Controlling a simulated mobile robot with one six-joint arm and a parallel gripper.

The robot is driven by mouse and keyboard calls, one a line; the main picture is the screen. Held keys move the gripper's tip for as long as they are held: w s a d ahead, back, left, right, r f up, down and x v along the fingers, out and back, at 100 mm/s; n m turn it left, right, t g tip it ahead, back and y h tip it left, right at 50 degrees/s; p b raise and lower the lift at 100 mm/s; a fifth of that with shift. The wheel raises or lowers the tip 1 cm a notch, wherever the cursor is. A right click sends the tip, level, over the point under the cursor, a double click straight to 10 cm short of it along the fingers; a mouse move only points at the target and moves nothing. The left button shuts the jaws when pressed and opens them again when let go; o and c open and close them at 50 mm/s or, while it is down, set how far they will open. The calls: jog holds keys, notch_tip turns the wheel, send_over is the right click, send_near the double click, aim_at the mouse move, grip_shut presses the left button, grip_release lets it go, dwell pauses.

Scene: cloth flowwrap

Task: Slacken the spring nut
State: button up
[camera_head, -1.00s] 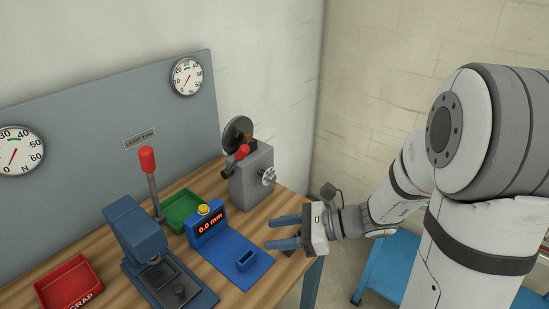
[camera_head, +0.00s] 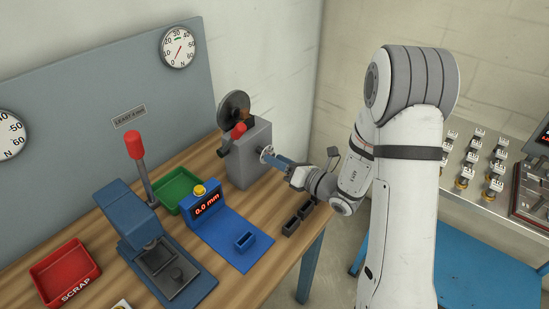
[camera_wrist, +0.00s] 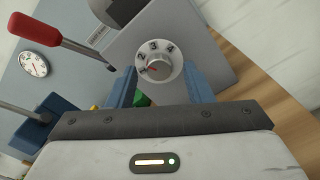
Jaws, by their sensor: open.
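The spring nut (camera_head: 266,153) appears to be the pale round knob on the right face of the grey box (camera_head: 245,168). In the wrist view the knob (camera_wrist: 158,72) faces me, marked 1 to 4, with a red pointer toward the 1. My gripper (camera_head: 273,161) is at the knob, reaching in from the right. In the wrist view its blue fingers (camera_wrist: 158,85) are open, one on each side of the knob. I cannot tell whether they touch it.
A red-handled lever (camera_head: 238,131) and a dark disc (camera_head: 234,106) are on the box. A blue gauge (camera_head: 207,204) reading 0.0 mm, a green tray (camera_head: 172,187), a blue press (camera_head: 135,215), a red SCRAP tray (camera_head: 66,270) and small dark holders (camera_head: 291,227) share the bench.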

jog(key=shift+w+a, duration=0.3)
jog(key=shift+a, duration=0.1)
jog(key=c, duration=1)
jog(key=shift+f+b, duration=0.1)
jog(key=shift+b, duration=0.3)
